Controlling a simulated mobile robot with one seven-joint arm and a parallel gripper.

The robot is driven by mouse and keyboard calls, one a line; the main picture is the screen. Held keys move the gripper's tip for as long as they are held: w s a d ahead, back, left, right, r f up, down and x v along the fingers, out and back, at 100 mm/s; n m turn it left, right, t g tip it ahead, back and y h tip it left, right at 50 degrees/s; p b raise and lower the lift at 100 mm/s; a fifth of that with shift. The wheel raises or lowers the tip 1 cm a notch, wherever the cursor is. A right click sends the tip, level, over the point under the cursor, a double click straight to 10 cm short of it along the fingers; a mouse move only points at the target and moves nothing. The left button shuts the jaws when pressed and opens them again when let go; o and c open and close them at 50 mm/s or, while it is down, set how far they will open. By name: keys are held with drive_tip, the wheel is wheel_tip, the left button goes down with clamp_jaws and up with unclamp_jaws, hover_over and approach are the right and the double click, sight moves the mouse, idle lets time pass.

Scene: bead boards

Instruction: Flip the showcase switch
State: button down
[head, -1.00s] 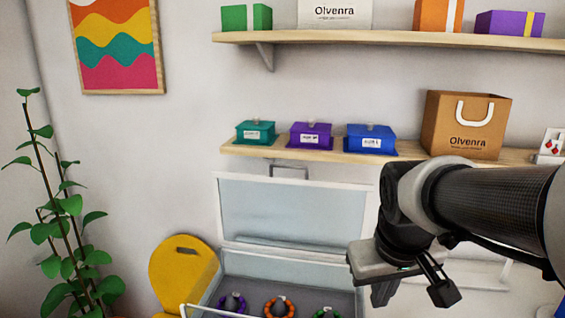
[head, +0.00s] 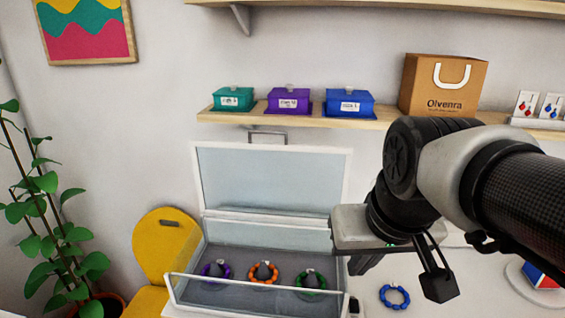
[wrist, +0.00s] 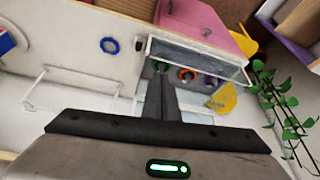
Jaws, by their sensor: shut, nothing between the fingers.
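The showcase (head: 190,296) is a glass case with a pale frame in the head view, its lid (head: 268,180) raised. Inside, a purple bracelet (head: 215,271), an orange bracelet (head: 264,273) and a green bracelet (head: 311,282) sit on dark stands. The case also shows in the wrist view (wrist: 200,52), beyond my fingers. My gripper (head: 440,287) is shut and empty, above and right of the case, apart from it. Its fingers are together in the wrist view (wrist: 160,85). A small dark item (head: 354,305) is by the case's right side; I cannot tell if it is the switch.
A blue bracelet (head: 394,297) lies on the white table right of the case. A shelf (head: 300,118) above holds teal, purple and blue boxes and a brown bag (head: 443,84). A yellow chair (head: 160,245) and a plant (head: 55,225) stand at left.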

drive_tip(key=w+d+f+m+g+b, duration=0.1)
drive_tip(key=w+d+f+g+b, duration=0.2)
drive_tip(key=w+f, duration=0.5)
drive_tip(key=m+g+b, duration=0.1)
drive_tip(key=g+b, duration=0.1)
drive_tip(key=b, duration=0.1)
hover_over(356, 299)
wheel_tip(356, 299, down, 8)
drive_tip(key=shift+f, duration=0.15)
wheel_tip(356, 299, down, 14)
drive_tip(key=shift+b, duration=0.65)
drive_tip(key=shift+w, duration=0.1)
